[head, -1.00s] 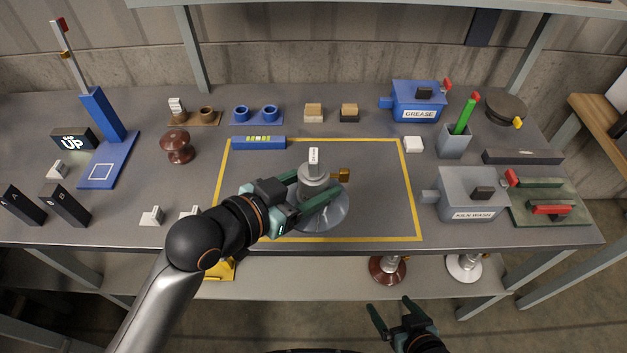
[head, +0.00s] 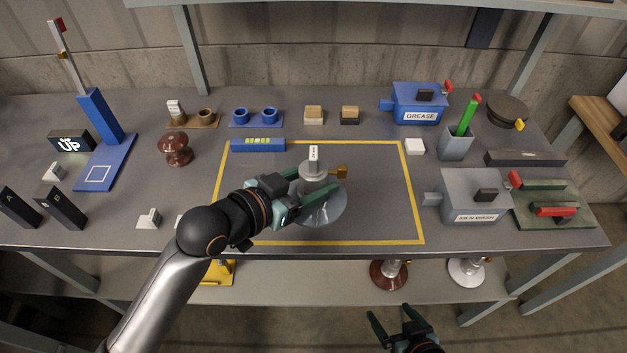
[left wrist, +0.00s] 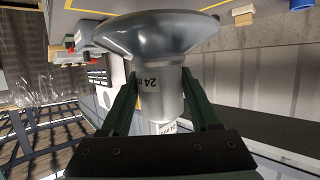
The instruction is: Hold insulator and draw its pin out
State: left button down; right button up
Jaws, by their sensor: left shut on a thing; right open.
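A grey insulator (head: 322,210) with a wide glossy disc and a narrower cap stands inside the yellow-outlined area of the table. A white tag stands on top of its cap, and a brass-coloured pin (head: 341,172) sticks out to the right of the cap. My left gripper (head: 316,188) is shut on the insulator's cap from the left. In the left wrist view, its fingers (left wrist: 160,95) lie on either side of the grey cap marked 24, with the disc (left wrist: 157,35) beyond. My right gripper (head: 391,316) is open and empty, low in front of the table.
A grey KILN WASH box (head: 474,197) and a blue GREASE box (head: 418,105) stand to the right. A blue bar (head: 258,145) lies at the area's back left edge. A brown insulator (head: 175,149) stands further left. The right part of the outlined area is clear.

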aim_at(314, 175)
pick_arm(q)
jog(key=shift+w+f+b, duration=0.45)
jog(key=shift+w+f, duration=0.15)
jog(key=shift+w, duration=0.2)
jog(key=shift+w+f+b, duration=0.45)
jog(key=shift+w+f, duration=0.1)
jog(key=shift+w, duration=0.2)
jog(key=shift+w+f+b, duration=0.35)
jog(key=shift+w+f, duration=0.15)
jog(key=shift+w, duration=0.05)
jog(key=shift+w+f+b, duration=0.4)
jog(key=shift+w+f, duration=0.1)
jog(key=shift+w+f+b, duration=0.8)
jog(key=shift+w, duration=0.15)
jog(key=shift+w+f+b, duration=0.85)
jog(key=shift+w, duration=0.1)
jog(key=shift+w+f+b, duration=0.7)
jog(key=shift+w+b, duration=0.15)
pick_arm(e)
jog(key=w+a+f, duration=0.2)
jog(key=a+f, duration=0.1)
jog(key=f, duration=0.2)
jog(key=shift+a+n+y, duration=0.2)
jog(key=shift+n+y, duration=0.2)
pick_arm(q)
jog(key=shift+f, duration=0.2)
pick_arm(e)
jog(key=shift+s, duration=0.15)
